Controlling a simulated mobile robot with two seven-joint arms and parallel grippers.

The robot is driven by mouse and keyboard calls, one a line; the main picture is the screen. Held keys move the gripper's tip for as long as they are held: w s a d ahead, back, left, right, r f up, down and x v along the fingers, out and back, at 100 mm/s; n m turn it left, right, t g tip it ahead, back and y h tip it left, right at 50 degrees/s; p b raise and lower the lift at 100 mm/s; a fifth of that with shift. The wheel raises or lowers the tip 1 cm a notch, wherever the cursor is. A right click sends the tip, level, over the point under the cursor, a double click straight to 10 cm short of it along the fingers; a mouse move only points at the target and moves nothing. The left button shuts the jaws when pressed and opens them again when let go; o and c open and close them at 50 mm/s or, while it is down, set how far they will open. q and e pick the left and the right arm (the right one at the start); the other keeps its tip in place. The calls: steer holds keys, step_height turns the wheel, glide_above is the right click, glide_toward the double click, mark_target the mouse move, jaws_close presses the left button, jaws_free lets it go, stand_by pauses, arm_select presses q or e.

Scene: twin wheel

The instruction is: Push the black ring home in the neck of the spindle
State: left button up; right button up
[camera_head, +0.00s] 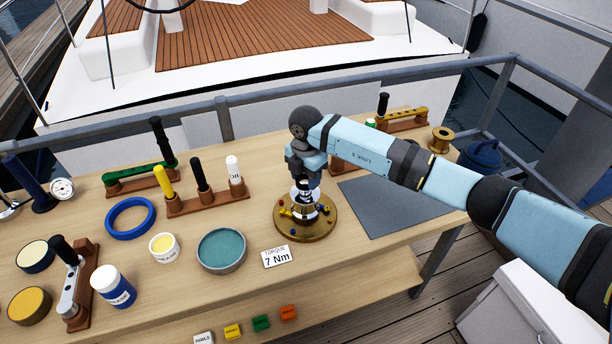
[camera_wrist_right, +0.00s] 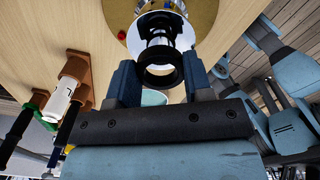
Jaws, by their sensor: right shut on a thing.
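The spindle (camera_head: 304,203) stands upright on a round brass base (camera_head: 305,232) near the middle of the bench. My right gripper (camera_head: 304,166) is directly above it, pointing down. In the right wrist view, my right gripper (camera_wrist_right: 160,82) has a finger on each side of the black ring (camera_wrist_right: 160,76) and is shut on it. The ring is at the upper end of the spindle (camera_wrist_right: 160,32), in line with it. I cannot tell how deep the ring sits in the neck. My left gripper is not in view.
A teal-lined round dish (camera_head: 221,250) and a torque card (camera_head: 276,257) are close to the base. A blue ring (camera_head: 130,218) and a wooden rack of handled tools (camera_head: 207,200) lie left. A grey mat (camera_head: 385,212) to the right is bare.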

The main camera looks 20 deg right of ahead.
steer(key=shift+f+b, duration=0.85)
steer(key=shift+f, duration=0.65)
stand_by(0.5)
steer(key=o, duration=1)
steer(key=shift+c, duration=0.2)
step_height(320, 180, up, 14)
steer(key=b, duration=0.1)
steer(key=shift+b, duration=0.35)
steer(key=shift+f, duration=0.1)
